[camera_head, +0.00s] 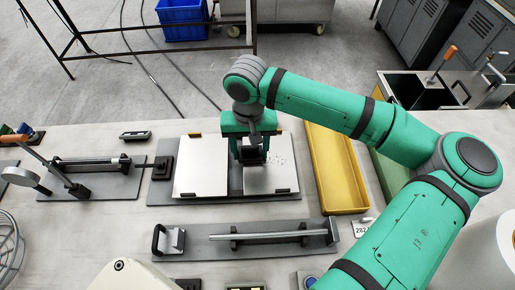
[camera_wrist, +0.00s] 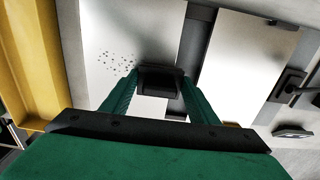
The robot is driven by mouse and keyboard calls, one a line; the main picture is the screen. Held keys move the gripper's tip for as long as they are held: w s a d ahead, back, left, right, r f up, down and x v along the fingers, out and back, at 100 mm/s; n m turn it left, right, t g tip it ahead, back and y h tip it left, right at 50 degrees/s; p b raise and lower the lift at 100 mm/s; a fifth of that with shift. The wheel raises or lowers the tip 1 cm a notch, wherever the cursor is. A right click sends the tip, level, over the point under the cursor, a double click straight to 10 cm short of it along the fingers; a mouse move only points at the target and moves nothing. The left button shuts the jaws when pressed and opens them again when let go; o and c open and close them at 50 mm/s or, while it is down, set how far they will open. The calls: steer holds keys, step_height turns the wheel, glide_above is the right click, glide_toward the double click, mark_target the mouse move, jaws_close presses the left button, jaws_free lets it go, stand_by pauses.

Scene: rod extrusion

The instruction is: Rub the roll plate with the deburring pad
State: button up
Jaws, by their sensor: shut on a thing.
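Two pale, flat plates lie side by side on a dark grey base in the head view. The right one (camera_head: 277,177) has a scatter of small dark specks; I take it as the roll plate. The specks also show on this plate in the wrist view (camera_wrist: 118,35). The other plate (camera_head: 200,165) looks clean. My gripper (camera_head: 252,152) points down over the left part of the speckled plate. It is shut on a dark block, the deburring pad (camera_wrist: 160,80), beside the specks. I cannot tell whether the pad touches the plate.
A yellow tray (camera_head: 338,178) stands just right of the plates. A fixture with a long rod (camera_head: 262,237) lies in front of them. A small dark device (camera_head: 135,135) lies behind on the left.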

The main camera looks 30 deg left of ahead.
mark_target(287, 155)
steer(key=shift+f, duration=0.15)
steer(key=shift+c, duration=0.2)
steer(key=shift+c, duration=0.2)
steer(key=shift+w+d, duration=1)
steer(key=shift+d, duration=0.45)
steer(key=shift+w+d, duration=1)
steer(key=shift+d, duration=0.5)
steer(key=shift+w+d, duration=1)
steer(key=shift+d, duration=0.45)
steer(key=shift+r, duration=3.1)
steer(key=shift+r, duration=1.5)
